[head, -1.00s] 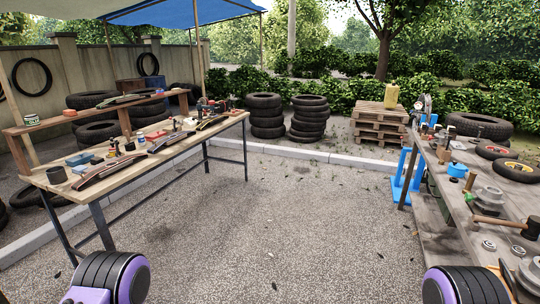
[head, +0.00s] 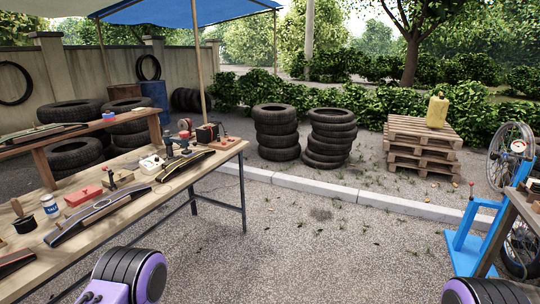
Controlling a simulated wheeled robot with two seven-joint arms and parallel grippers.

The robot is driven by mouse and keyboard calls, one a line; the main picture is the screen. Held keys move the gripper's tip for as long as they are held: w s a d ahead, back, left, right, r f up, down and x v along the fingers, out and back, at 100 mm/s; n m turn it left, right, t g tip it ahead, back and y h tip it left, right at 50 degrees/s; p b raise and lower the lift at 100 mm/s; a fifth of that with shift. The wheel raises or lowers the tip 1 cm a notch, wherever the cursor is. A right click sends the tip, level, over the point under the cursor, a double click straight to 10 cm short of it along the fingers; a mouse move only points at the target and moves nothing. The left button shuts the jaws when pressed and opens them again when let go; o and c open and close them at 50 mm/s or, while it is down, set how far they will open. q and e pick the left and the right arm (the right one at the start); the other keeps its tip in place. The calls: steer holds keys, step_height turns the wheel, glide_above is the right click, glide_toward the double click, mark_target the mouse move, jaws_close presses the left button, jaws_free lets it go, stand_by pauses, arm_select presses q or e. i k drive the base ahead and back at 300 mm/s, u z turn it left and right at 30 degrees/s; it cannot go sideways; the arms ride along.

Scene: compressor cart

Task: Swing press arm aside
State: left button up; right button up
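No part can be clearly made out as a press arm. A blue metal stand (head: 468,240) stands on the ground at the right, with an upright post and a foot. A blue upper part and a small round gauge-like dial (head: 518,146) show above it, close to a spoked wheel (head: 507,165). On the left workbench (head: 120,180), a small dark device (head: 176,146) stands near the far end; its details are too small to tell. Only purple and black parts of my arms show at the bottom left and bottom right. Neither gripper is in view.
The left workbench also carries curved strips, a red box (head: 83,195) and a white bottle (head: 50,205). A second table edge (head: 496,235) cuts in at the right. Tyre stacks (head: 330,138) and pallets (head: 420,145) stand beyond the kerb. The gravel between is open.

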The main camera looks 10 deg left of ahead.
mark_target(184, 143)
steer(key=i, duration=2.9)
steer(key=u, duration=0.6)
